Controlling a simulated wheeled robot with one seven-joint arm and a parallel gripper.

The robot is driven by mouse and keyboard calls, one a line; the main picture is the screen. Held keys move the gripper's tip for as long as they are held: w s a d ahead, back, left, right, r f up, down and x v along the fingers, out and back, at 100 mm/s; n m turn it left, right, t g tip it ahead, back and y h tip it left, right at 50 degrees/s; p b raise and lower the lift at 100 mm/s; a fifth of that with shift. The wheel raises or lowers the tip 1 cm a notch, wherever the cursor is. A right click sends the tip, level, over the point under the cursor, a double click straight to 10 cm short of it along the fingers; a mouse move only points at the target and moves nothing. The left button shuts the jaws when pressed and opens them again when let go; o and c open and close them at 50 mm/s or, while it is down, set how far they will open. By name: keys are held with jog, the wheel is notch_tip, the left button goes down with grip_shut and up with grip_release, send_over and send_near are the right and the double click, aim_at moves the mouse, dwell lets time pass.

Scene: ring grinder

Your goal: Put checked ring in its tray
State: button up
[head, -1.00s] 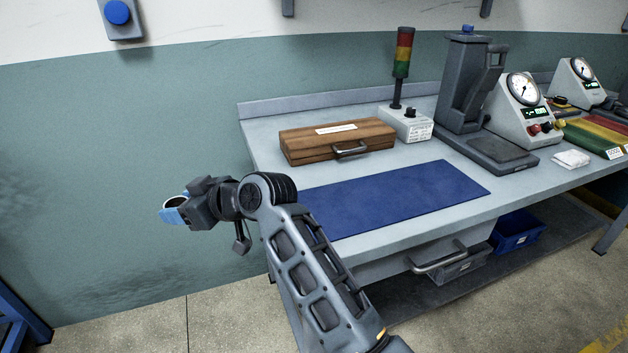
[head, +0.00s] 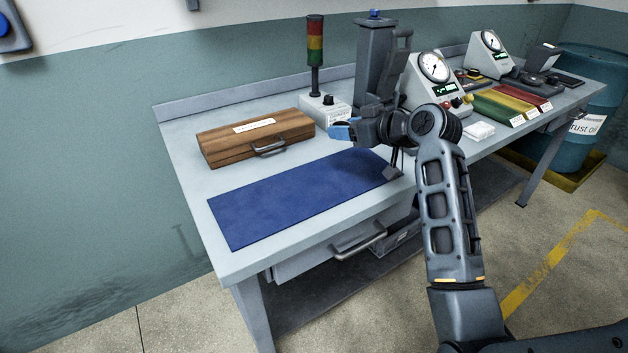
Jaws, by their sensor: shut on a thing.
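My gripper (head: 343,131) with its blue fingertips is above the workbench, in front of the grey gauge stand, pointing left in the head view. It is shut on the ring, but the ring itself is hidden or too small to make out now. Three flat coloured trays lie side by side at the right of the bench: a green tray (head: 493,109), a yellow tray (head: 507,102) and a red tray (head: 522,97), each with a white label at its front. The label text is too small to read. My gripper is well to the left of them.
A blue mat (head: 290,200) and a wooden case (head: 255,139) lie on the left of the bench. A signal tower (head: 315,50), a gauge stand (head: 375,60) and a dial gauge box (head: 434,82) stand behind. A white cloth (head: 479,131) lies before the trays.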

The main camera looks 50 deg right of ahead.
jog(key=s+d, duration=0.2)
jog(key=p, duration=0.2)
send_over(315, 190)
jog(key=shift+h, duration=0.3)
notch_tip(315, 190, down, 6)
jog(key=shift+s+d+f, duration=0.1)
jog(key=shift+f, duration=0.15)
jog(key=shift+f+p, duration=0.35)
jog(key=shift+f, duration=1.7)
jog(key=shift+f, duration=0.15)
jog(key=o, duration=1.2)
